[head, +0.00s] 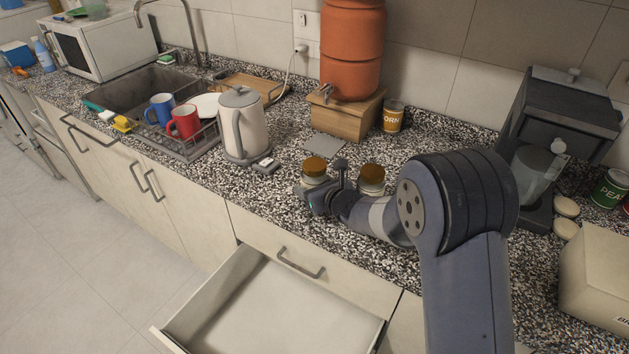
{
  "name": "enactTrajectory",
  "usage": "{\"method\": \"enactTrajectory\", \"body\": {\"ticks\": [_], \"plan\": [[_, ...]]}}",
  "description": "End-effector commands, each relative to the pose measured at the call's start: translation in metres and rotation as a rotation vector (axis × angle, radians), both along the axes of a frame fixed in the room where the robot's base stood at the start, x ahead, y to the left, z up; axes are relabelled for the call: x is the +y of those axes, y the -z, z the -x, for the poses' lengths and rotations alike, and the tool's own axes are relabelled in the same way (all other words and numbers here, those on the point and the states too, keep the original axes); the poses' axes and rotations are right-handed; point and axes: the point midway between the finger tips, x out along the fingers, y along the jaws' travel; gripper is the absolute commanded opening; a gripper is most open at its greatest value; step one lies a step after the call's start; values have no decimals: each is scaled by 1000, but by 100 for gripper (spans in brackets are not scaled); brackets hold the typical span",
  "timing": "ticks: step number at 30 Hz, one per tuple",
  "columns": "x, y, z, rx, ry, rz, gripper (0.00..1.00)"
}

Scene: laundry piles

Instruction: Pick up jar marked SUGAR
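Two jars with brown-orange lids stand on the speckled counter. One jar (314,169) is just behind my gripper, and its lower part is partly hidden by it. The other jar (372,178) stands to the right, behind my arm, with its lower part hidden. No label can be read on either jar, so I cannot tell which is marked SUGAR. My gripper (312,198) is low over the counter at the left jar. I cannot tell whether its fingers touch the jar or are open or shut.
An open, empty drawer (270,305) juts out below the counter. A white kettle (242,125) stands to the left, near the sink (140,90). Behind are a clay water filter (351,50) on a wooden stand and a corn can (393,117). A coffee machine (565,105) stands right.

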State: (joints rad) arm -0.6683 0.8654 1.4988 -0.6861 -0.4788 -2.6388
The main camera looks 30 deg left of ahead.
Motion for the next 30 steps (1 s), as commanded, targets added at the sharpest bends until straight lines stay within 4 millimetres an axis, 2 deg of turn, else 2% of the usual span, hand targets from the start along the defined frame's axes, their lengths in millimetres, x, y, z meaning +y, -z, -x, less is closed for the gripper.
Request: {"method": "enactTrajectory", "body": {"ticks": [2,10,19,23,30], "plan": [[0,0,0,0,0,0,45],[0,0,0,0,0,0,23],[1,-6,0,-4,0,-4,22],[1,-22,-1,-7,-1,-5,22],[1,-70,-1,-7,-1,-5,22]]}}
